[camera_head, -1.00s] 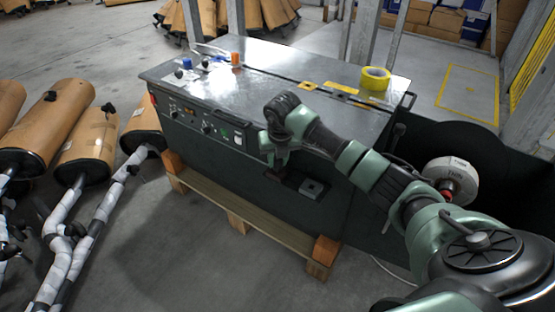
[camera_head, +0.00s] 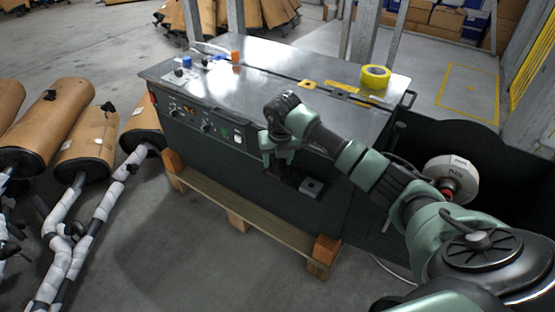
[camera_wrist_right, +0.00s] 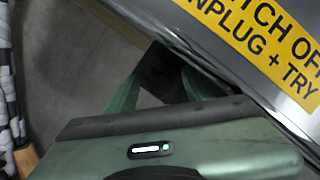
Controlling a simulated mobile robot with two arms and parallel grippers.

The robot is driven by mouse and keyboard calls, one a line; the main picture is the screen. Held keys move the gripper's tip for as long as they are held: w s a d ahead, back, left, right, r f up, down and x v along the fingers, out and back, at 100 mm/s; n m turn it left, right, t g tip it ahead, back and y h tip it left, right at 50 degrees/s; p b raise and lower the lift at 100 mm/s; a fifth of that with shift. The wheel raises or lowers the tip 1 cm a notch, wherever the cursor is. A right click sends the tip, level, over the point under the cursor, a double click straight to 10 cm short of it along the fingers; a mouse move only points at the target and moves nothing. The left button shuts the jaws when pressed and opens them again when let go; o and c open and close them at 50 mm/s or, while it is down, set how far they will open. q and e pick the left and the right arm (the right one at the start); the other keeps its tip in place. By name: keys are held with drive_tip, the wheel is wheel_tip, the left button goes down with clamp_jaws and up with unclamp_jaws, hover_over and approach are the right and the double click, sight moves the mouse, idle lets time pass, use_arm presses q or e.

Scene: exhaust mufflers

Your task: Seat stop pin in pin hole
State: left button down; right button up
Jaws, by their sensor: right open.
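My right gripper (camera_head: 280,168) hangs at the front panel of the dark machine (camera_head: 220,170), next to a small dark block (camera_head: 312,187) with a light top plate and a hole-like spot. In the right wrist view my right gripper (camera_wrist_right: 160,88) has its two green fingers apart, with a dark shape (camera_wrist_right: 160,68) between or beyond them. I cannot tell whether they touch it. I cannot make out the stop pin for certain. Whether the spot on the block is the pin hole is also unclear. My left gripper is not in view.
The machine's metal top carries a yellow tape roll (camera_head: 375,77), an orange item (camera_head: 235,57) and a blue item (camera_head: 186,62). The machine stands on a wooden pallet (camera_head: 215,205). Cardboard-wrapped mufflers (camera_head: 85,145) lie at left. A yellow warning label (camera_wrist_right: 260,35) is close to the gripper.

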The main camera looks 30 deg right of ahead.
use_arm(q)
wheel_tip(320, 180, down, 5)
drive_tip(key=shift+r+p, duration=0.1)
drive_tip(key=shift+p, duration=0.55)
use_arm(e)
drive_tip(key=v, duration=0.7)
drive_tip(key=shift+r, duration=0.35)
